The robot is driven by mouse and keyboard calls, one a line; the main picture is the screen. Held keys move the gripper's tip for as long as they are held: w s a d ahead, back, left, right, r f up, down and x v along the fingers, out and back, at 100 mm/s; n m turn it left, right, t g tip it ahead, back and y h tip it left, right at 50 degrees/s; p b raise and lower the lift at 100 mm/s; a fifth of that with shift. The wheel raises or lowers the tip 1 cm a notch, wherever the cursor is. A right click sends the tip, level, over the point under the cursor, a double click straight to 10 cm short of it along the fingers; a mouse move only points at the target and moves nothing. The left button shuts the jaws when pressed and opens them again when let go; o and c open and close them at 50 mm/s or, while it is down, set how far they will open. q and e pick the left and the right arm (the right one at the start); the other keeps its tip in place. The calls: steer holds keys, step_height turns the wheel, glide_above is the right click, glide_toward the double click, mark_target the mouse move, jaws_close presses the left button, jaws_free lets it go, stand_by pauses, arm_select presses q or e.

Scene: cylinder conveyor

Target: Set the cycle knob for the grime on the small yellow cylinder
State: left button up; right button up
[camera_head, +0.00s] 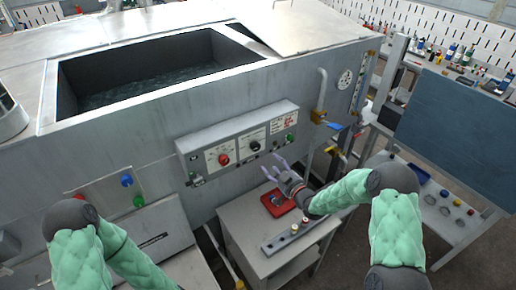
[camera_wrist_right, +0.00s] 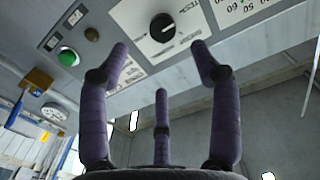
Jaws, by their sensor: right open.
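The grey control panel (camera_head: 237,143) on the tank front carries a red knob (camera_head: 223,159) and a black knob (camera_head: 255,146) on white dial plates. The black knob (camera_wrist_right: 163,28) also shows in the right wrist view, its white pointer mark visible. My right gripper (camera_head: 273,165) is open and empty just below the panel, its fingers (camera_wrist_right: 162,58) apart from the knob. A small yellowish cylinder (camera_head: 293,228) stands on a strip on the low bench; its grime is too small to read. My left gripper is out of view; only its arm shows at lower left.
A green button (camera_head: 290,137) sits at the panel's right end. A red tray (camera_head: 278,203) lies on the bench (camera_head: 245,215) below. The open tank (camera_head: 150,75) is above. A blue board (camera_head: 455,125) and a shelf with several small coloured pieces stand at right.

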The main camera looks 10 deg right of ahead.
mark_target(257, 147)
steer(key=x, duration=0.3)
steer(key=p+x, duration=0.1)
steer(key=x, duration=0.3)
steer(key=r+p+x, duration=0.1)
steer(key=x, duration=0.3)
steer(key=c, duration=1.1)
